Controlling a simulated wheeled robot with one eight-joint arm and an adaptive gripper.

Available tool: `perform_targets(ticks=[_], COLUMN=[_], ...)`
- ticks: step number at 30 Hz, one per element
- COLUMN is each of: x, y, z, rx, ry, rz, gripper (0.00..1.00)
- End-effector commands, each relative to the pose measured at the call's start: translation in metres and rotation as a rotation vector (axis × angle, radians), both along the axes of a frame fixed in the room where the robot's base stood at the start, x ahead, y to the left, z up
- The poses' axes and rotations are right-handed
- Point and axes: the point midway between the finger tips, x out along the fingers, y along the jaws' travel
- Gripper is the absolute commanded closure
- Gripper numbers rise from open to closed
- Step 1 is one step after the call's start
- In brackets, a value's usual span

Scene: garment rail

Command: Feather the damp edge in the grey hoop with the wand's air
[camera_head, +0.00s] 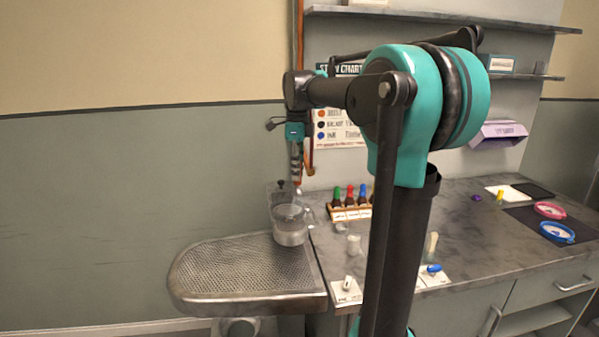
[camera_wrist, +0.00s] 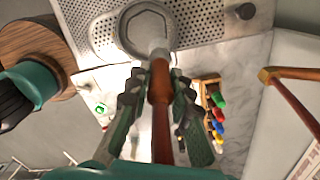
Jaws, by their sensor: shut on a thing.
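My gripper (camera_wrist: 160,92) is shut on the brown wand (camera_wrist: 160,118), which lies between its two ribbed fingers. The wand's pale end points away from my gripper, toward a grey, many-sided rim (camera_wrist: 126,28) with a lighter middle. I cannot tell if this rim is the grey hoop, or whether the wand touches it. In the head view my gripper (camera_head: 296,172) hangs over a clear, grey-rimmed vessel (camera_head: 290,233) at the perforated board (camera_head: 215,275). No damp edge can be made out.
A rack of coloured bottles (camera_head: 350,212) stands right of the vessel on the grey counter. Pink (camera_head: 550,210) and blue (camera_head: 557,232) hoops lie at far right. White cards (camera_head: 346,291) lie at the counter's front. An orange hose (camera_head: 299,60) runs up behind my gripper. The board's left part is clear.

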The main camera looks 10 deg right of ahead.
Motion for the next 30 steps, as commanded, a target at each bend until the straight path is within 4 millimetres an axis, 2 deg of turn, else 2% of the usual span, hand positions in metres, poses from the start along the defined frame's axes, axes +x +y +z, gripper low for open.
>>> perform_targets(ticks=[11, 30], x=[0.009, 0.023], y=[0.004, 0.023], z=[0.000, 0.000], rx=[0.000, 0.000], ry=[0.000, 0.000], rz=[0.001, 0.001], gripper=[1.00, 1.00])
